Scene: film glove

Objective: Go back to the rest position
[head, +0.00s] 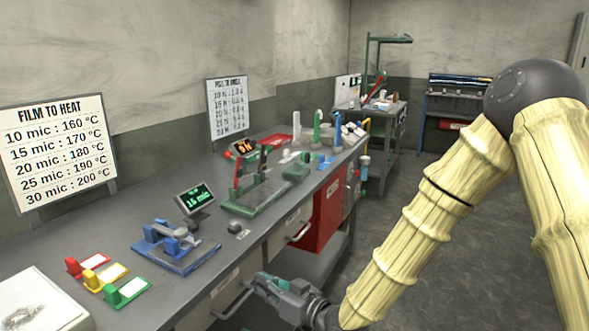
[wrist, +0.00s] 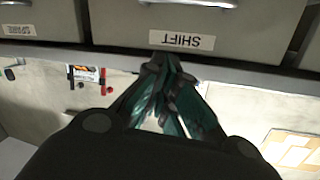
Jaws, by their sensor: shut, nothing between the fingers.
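My gripper (head: 282,292) is in front of the grey workbench's drawers, below the bench top's front edge, at the bottom middle of the head view. In the wrist view my gripper (wrist: 160,65) has its fingertips together with nothing held. A drawer front with an upside-down "SHIFT" label (wrist: 188,40) shows beyond the fingertips. Whether the gripper touches the drawer cannot be told. My arm, in a pale ribbed cover, bends down from the right of the head view.
The workbench (head: 130,235) carries a blue device (head: 175,248), a green press (head: 255,195), a "16 mic" display (head: 196,200) and red, yellow and green holders (head: 105,280). A red cabinet (head: 325,220) stands under it. The floor (head: 420,285) to the right is open.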

